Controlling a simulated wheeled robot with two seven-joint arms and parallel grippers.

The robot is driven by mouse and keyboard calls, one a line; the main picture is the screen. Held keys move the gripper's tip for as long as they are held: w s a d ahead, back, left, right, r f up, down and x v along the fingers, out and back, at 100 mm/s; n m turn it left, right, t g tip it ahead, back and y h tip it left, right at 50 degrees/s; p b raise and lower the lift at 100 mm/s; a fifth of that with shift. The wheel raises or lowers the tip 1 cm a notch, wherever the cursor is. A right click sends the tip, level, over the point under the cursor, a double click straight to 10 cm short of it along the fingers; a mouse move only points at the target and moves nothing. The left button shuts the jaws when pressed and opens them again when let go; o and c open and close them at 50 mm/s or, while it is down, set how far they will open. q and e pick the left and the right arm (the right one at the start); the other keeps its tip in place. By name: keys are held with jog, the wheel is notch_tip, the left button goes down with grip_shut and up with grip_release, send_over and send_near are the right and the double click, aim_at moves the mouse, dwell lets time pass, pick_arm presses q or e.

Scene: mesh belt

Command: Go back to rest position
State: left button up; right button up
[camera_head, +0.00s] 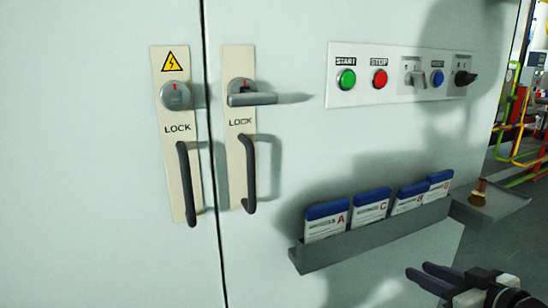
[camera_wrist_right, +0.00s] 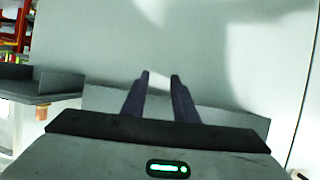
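My right gripper (camera_head: 417,268) is at the lower right of the head view, in front of the cabinet and below the card rack. Its two dark fingers are apart with nothing between them. In the right wrist view the fingers (camera_wrist_right: 159,75) also stand apart and empty, pointing at a pale surface. My left gripper is in neither view.
The cabinet front (camera_head: 280,205) has two lock plates with dark handles (camera_head: 187,185), a button panel (camera_head: 398,98) and a rack (camera_head: 335,253) of several blue-topped cards. A small grey shelf (camera_head: 508,203) juts out at right. Coloured pipes (camera_head: 520,140) stand beyond.

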jog(key=s+a+f+m+g+p, duration=0.1)
jog(key=s+a+f, duration=0.15)
jog(key=f, duration=0.35)
jog(key=s+a+f+g, duration=0.1)
jog(key=s+a+f, duration=0.15)
jog(key=f, duration=0.35)
jog(key=s+a+f+g+p, duration=0.1)
jog(key=s+a+f, duration=0.5)
jog(key=s, duration=0.4)
jog(key=s+a+f+g+p, duration=0.1)
jog(key=s+a+f, duration=0.4)
jog(key=s+f, duration=0.3)
jog(key=shift+s+a+f+h+p, duration=0.2)
jog(key=shift+s+a+h+p, duration=0.15)
jog(key=shift+s, duration=0.5)
